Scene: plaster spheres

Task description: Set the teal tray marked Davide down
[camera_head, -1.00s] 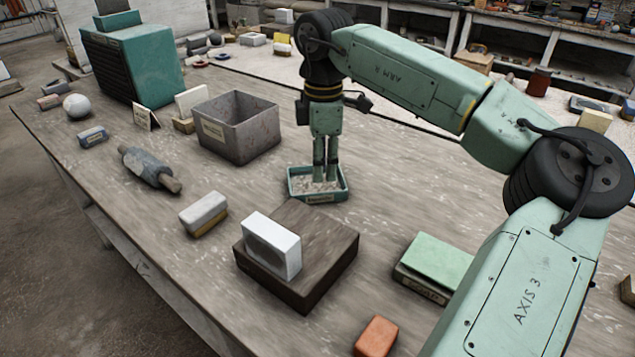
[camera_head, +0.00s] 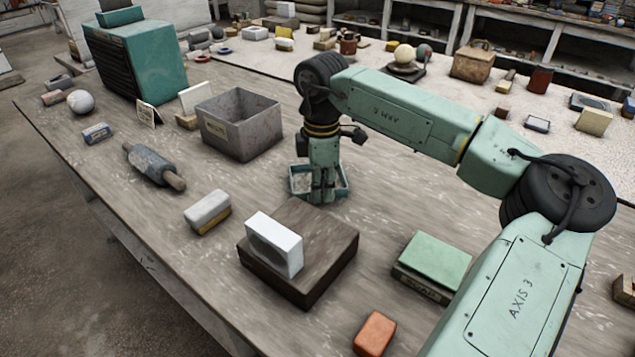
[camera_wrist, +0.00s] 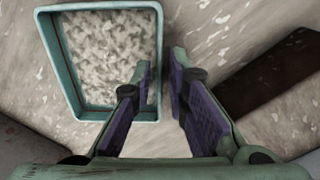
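The teal tray (camera_head: 343,190), with pale, crumbly material inside, sits on the wooden bench behind the dark brown block. My gripper (camera_head: 323,200) is down at the tray's near side and hides part of its front wall. In the wrist view the tray (camera_wrist: 52,50) fills the upper left. My gripper (camera_wrist: 162,75) has its purple-padded fingers apart, with the tray's right rim showing between their tips. The left finger overlaps the tray and the right finger is outside it. Whether either finger touches the wall I cannot tell. The tray's name label is hidden.
The dark brown block (camera_head: 325,265) with a white block (camera_head: 274,246) on it stands in front of the tray. A grey open bin (camera_head: 240,135) stands to the left. A green box (camera_head: 433,262) lies right. Bare bench lies between tray and bin.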

